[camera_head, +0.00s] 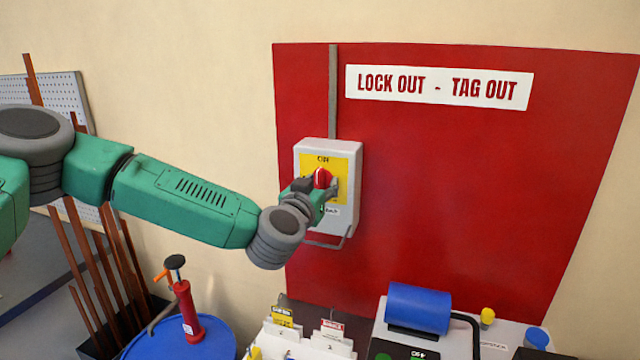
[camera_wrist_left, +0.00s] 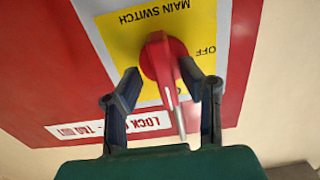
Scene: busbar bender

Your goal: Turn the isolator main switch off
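The isolator main switch is a grey box (camera_head: 340,217) on a red wall panel, with a yellow plate (camera_head: 341,168) and a red rotary knob (camera_head: 322,178). In the left wrist view the red knob (camera_wrist_left: 160,62) sits between the fingers of my left gripper (camera_wrist_left: 160,80). The two fingers are spread on either side of the knob, with visible gaps, and do not appear closed on it. "MAIN SWITCH" and "OFF" show upside down on the yellow plate. In the head view my left gripper (camera_head: 318,190) partly covers the knob and box front. My right gripper is not in view.
A red "LOCK OUT - TAG OUT" panel (camera_head: 480,170) surrounds the switch, and a grey conduit (camera_head: 333,95) runs up from it.

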